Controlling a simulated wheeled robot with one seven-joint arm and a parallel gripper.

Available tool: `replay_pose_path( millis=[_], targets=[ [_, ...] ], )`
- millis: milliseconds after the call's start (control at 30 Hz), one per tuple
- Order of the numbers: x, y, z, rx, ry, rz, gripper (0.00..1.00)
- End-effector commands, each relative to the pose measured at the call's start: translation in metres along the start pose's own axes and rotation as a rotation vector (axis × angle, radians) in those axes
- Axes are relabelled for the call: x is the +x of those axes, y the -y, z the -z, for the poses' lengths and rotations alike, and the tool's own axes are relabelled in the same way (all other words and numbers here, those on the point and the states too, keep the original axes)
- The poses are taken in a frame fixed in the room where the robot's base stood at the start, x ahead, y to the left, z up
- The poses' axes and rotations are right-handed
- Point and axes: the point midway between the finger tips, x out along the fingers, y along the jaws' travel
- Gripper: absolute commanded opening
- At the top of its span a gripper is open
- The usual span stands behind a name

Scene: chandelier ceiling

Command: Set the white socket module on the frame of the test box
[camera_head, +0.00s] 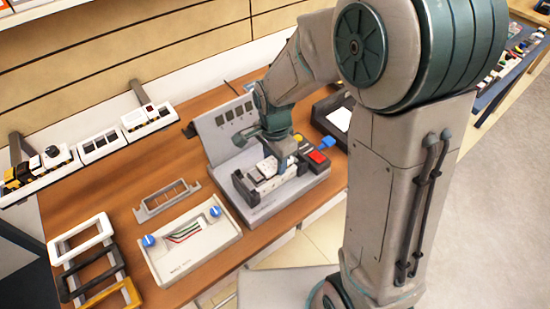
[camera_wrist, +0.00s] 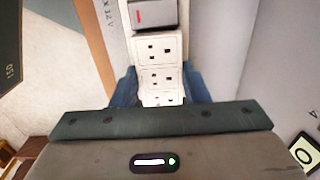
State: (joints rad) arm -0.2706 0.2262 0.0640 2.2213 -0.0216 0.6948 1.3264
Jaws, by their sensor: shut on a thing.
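The white socket module (camera_head: 266,168) is a narrow strip with several sockets; it also shows in the wrist view (camera_wrist: 151,52). My gripper (camera_head: 281,160) is shut on it, with blue fingers on both sides in the wrist view (camera_wrist: 162,86). The module lies over the dark frame (camera_head: 243,187) on the grey test box (camera_head: 285,204). I cannot tell whether it touches or is seated in the frame. A grey piece with a red mark (camera_wrist: 154,14) lies at the module's far end in the wrist view. My fingers hide part of the module.
The box's upright panel (camera_head: 212,146) stands behind my gripper. A red button (camera_head: 318,157) and blue connector (camera_head: 327,142) sit to its right. A white wiring box (camera_head: 190,243), a grey frame (camera_head: 166,199) and loose frames (camera_head: 80,239) lie left. A black tray (camera_head: 326,114) stands behind.

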Motion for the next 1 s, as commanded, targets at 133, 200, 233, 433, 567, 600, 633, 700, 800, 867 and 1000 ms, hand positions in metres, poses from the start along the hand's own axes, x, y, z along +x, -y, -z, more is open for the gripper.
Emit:
replay_pose_path(
  millis=[133,200,233,433,567,600,633,700,800,867,1000],
  targets=[
    [-0.001,0.0,0.0,0.0,0.0,0.001,0.18],
    [-0.001,0.0,0.0,0.0,0.0,0.001,0.18],
    [-0.001,0.0,0.0,0.0,0.0,0.001,0.44],
    [-0.001,0.0,0.0,0.0,0.0,0.001,0.67],
    [-0.001,0.0,0.0,0.0,0.0,0.0,0.67],
    [-0.001,0.0,0.0,0.0,0.0,0.0,0.67],
    [-0.002,0.0,0.0,0.0,0.0,0.001,0.67],
    [-0.004,0.0,0.0,0.0,0.0,0.001,0.67],
    [-0.01,0.0,0.0,0.0,0.0,0.001,0.67],
    [-0.015,0.0,0.0,0.0,0.0,0.001,0.67],
    [-0.025,0.0,0.0,0.0,0.0,0.002,0.67]
  ],
)
